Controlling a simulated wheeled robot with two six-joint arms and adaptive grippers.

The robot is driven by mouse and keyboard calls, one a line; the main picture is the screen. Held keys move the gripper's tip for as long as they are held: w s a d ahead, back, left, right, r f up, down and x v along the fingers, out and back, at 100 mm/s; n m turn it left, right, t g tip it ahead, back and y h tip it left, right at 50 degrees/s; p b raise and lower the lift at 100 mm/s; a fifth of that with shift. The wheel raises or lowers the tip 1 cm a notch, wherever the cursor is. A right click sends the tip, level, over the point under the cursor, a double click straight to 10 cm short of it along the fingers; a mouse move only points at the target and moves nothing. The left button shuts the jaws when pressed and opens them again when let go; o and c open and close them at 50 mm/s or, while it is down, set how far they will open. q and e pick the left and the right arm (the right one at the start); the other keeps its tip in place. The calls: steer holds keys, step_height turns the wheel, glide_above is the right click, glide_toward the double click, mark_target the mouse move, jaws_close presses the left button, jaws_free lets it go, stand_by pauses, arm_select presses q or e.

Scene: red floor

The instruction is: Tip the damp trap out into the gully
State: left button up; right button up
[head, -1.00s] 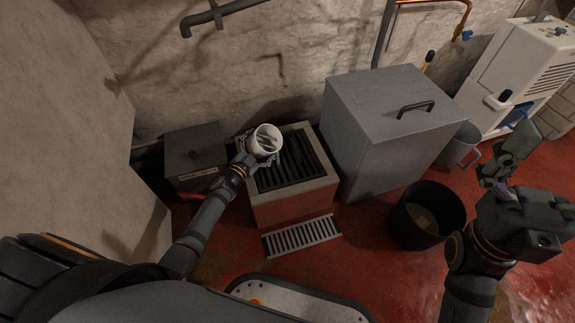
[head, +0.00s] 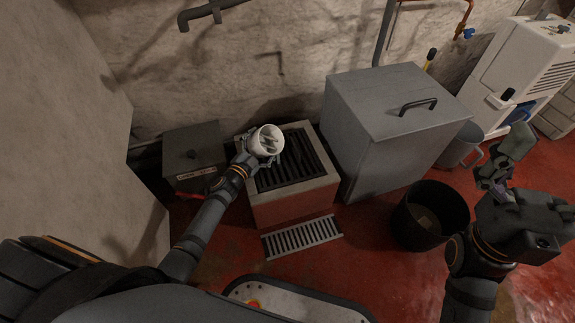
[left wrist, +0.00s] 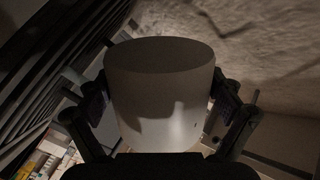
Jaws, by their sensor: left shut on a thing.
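The damp trap appears to be the white round tub (head: 277,133). My left gripper (head: 262,158) is shut on its sides. The tub's open mouth faces up toward the head camera, with pale and dark shapes inside that I cannot make out. It is above the back left part of a raised block with dark bars (head: 293,171), which looks like the gully. In the left wrist view the tub (left wrist: 160,100) sits between both fingers. My right gripper (head: 503,165) is at the far right, away from these things; its jaw opening is unclear.
A large grey lidded box (head: 377,130) stands right of the block, and a smaller dark box (head: 194,150) left of it. A pale slotted grate (head: 302,237) lies on the floor in front. A black bucket (head: 407,225) and grey bucket (head: 459,146) stand to the right.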

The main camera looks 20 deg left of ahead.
arm_select(q)
steer(key=shift+f+m+b, duration=0.15)
steer(key=shift+m+b, duration=0.45)
steer(key=shift+b, duration=0.1)
steer(key=shift+f+m+b, duration=0.2)
steer(key=shift+m+b, duration=0.1)
steer(key=shift+b, duration=0.15)
steer(key=shift+d+r, duration=0.1)
steer(key=shift+r, duration=0.15)
steer(key=shift+r+m, duration=0.35)
steer(key=shift+m, duration=0.35)
steer(key=shift+d, duration=0.1)
